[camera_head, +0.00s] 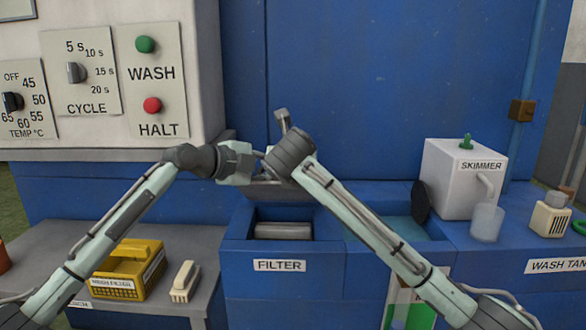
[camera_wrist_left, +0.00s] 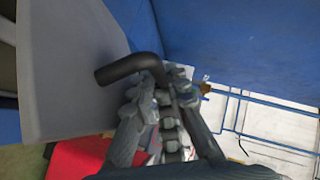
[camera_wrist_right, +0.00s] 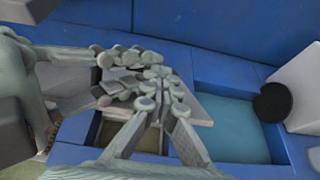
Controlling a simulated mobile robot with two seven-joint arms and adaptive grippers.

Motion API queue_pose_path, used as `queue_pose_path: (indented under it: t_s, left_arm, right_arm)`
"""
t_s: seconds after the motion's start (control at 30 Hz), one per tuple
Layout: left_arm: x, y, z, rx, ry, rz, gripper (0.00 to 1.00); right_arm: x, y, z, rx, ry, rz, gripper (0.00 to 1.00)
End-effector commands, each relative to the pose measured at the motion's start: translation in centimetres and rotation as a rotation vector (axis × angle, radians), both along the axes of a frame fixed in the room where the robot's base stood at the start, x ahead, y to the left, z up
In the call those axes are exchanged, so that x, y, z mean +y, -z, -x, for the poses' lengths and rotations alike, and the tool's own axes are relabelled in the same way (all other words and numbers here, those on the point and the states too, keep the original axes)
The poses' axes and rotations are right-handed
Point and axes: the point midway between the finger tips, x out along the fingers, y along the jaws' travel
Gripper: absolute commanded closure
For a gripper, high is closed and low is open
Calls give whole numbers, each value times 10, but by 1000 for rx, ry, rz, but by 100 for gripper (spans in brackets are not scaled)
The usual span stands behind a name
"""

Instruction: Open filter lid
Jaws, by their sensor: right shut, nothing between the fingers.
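The filter box (camera_head: 334,225) is blue with a FILTER label, and its top opening shows a grey block (camera_head: 283,231) inside. A dark grey panel, seemingly the filter lid (camera_head: 262,191), is at the back of the opening, partly hidden by my arms, and looks tilted up. The left wrist view shows a grey panel (camera_wrist_left: 75,75) with a black bent handle (camera_wrist_left: 125,68). My left gripper (camera_wrist_left: 165,100) is at the handle's end; whether it grips it is unclear. My right gripper (camera_wrist_right: 153,88) is shut and empty, above a light grey plate (camera_wrist_right: 205,108) over the opening, close to the left gripper.
A yellow mesh filter basket (camera_head: 130,270) and a brush (camera_head: 185,281) lie on the left bench. A control panel (camera_head: 115,75) overhangs at left.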

Motion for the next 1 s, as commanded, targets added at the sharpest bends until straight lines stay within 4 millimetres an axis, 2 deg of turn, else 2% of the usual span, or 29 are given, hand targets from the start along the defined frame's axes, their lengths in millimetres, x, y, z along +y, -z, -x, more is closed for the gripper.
queue_pose_path:
  t_s: [0.03, 0.23, 0.6, 0.8, 0.9, 0.97, 1.0]
  left_arm:
    - [0, 8, 0, 11, 0, -7, 80]
    - [14, 3, 10, 10, -3, -10, 80]
    - [68, -25, 60, 3, -4, -6, 80]
    - [84, -35, 75, 0, -2, -3, 80]
    - [81, -29, 81, 33, 5, 11, 80]
    - [73, -15, 86, 95, 12, 34, 80]
    - [65, 0, 91, 158, 18, 57, 80]
  right_arm:
    - [-3, -1, -2, -3, 5, 0, 100]
    - [-3, 0, -1, -2, 6, 2, 100]
    - [-3, 2, -1, 3, 7, 2, 100]
    - [-2, 3, -1, 6, 6, 3, 100]
    - [-2, 4, 0, 7, 6, 4, 100]
    - [-2, 4, 0, 7, 5, 3, 100]
    - [-2, 5, 0, 8, 5, 3, 100]
